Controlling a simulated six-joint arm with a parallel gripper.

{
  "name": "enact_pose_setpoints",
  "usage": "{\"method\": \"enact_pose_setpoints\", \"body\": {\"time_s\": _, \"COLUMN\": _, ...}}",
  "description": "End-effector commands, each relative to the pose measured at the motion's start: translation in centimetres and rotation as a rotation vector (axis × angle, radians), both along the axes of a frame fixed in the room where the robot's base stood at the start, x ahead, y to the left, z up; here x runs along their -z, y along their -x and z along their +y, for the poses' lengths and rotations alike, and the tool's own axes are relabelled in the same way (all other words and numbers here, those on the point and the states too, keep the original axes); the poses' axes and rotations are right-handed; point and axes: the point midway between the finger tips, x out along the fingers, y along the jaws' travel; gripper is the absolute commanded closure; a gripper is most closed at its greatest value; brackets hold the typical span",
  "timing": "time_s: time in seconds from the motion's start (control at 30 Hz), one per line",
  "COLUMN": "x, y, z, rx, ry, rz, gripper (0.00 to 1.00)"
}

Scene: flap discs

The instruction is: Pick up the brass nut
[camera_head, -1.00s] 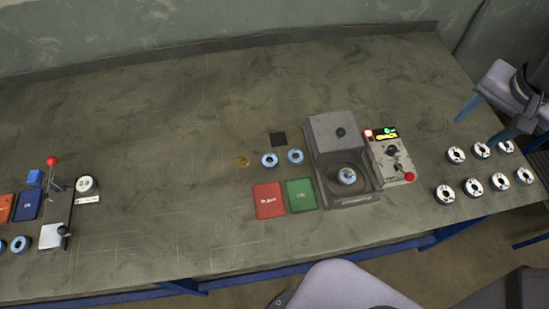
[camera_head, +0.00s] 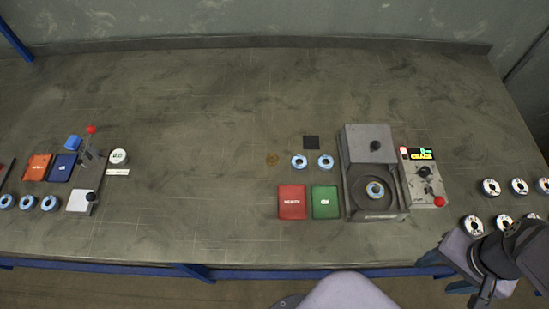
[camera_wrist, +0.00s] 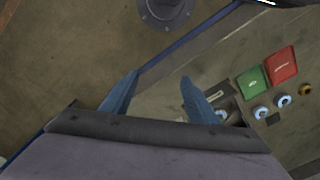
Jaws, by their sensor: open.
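The brass nut (camera_head: 272,159) lies flat on the bench, left of two blue-rimmed discs. It also shows at the right edge of the wrist view (camera_wrist: 306,89). My gripper (camera_head: 446,272) is at the bench's front right edge, far from the nut. In the wrist view my gripper (camera_wrist: 160,85) has its blue fingers spread with nothing between them.
A red pad (camera_head: 292,202) and a green pad (camera_head: 326,202) lie in front of the discs (camera_head: 299,161). A grey machine (camera_head: 376,174) and a control box (camera_head: 423,178) stand to the right. Several white discs (camera_head: 491,187) lie far right. The bench's left-middle is clear.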

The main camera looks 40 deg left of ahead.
Motion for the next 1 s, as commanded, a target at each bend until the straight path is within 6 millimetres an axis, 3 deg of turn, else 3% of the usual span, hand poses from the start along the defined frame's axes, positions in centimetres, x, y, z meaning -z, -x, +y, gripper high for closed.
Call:
{"method": "enact_pose_setpoints", "body": {"time_s": 0.73, "x": 0.4, "y": -0.7, "z": 0.5, "rx": -0.018, "ry": 0.001, "rz": -0.006, "gripper": 0.46}}
{"method": "enact_pose_setpoints", "body": {"time_s": 0.87, "x": 1.6, "y": -2.9, "z": 2.3, "rx": -0.083, "ry": 0.002, "rz": -0.03, "gripper": 0.46}}
{"method": "enact_pose_setpoints", "body": {"time_s": 1.0, "x": 3.3, "y": -6.7, "z": 6.9, "rx": -0.211, "ry": -0.001, "rz": -0.079, "gripper": 0.46}}
